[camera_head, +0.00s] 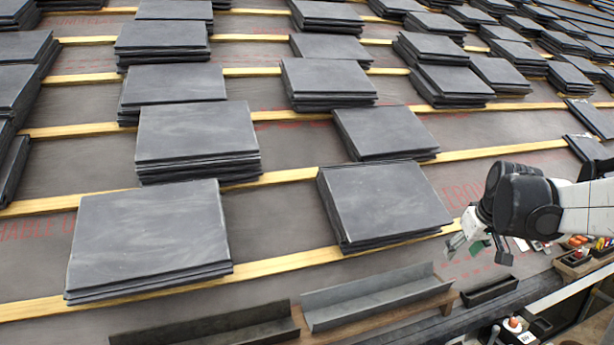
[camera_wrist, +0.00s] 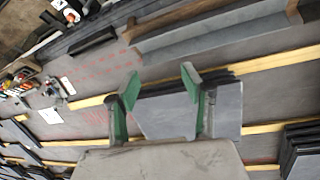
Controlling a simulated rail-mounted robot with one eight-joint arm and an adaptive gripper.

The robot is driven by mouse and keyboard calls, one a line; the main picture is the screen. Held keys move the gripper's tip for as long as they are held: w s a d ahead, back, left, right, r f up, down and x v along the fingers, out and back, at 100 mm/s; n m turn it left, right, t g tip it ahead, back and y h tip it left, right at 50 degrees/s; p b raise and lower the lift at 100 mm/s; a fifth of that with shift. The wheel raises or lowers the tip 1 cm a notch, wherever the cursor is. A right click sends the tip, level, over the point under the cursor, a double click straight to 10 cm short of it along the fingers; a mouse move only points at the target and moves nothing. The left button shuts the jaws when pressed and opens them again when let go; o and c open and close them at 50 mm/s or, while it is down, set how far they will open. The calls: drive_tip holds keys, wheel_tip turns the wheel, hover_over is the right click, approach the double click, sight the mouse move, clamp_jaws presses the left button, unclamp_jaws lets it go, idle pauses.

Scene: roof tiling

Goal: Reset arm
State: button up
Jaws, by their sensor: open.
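My gripper (camera_head: 478,248) hangs at the end of my arm at the right of the head view, above the lower edge of the roof. In the wrist view my gripper (camera_wrist: 158,98) shows two green-padded fingers spread apart. It is open, with nothing between the fingers. A stack of dark slate tiles (camera_head: 385,203) lies to its left in the head view. A slate stack (camera_wrist: 190,112) shows beyond and below the fingers in the wrist view, apart from them.
Several slate stacks (camera_head: 150,240) sit along yellow wooden battens (camera_head: 285,263) over grey underlay. Grey metal gutter pieces (camera_head: 375,297) lie along the lower edge. Tools and small items (camera_head: 580,245) lie at the right. Bare underlay lies between the stacks.

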drive_tip(key=s+a+t, duration=0.1)
drive_tip(key=s+a, duration=0.5)
drive_tip(key=s, duration=0.3)
drive_tip(key=s+a+m, duration=0.1)
drive_tip(key=s+a, duration=0.4)
drive_tip(key=s, duration=0.3)
drive_tip(key=s+a+t, duration=0.1)
drive_tip(key=s+a, duration=0.5)
drive_tip(key=s, duration=0.3)
wheel_tip(320, 180, up, 13)
drive_tip(key=p, duration=1.4)
drive_tip(key=shift+d+p, duration=0.15)
drive_tip(key=shift+p, duration=0.15)
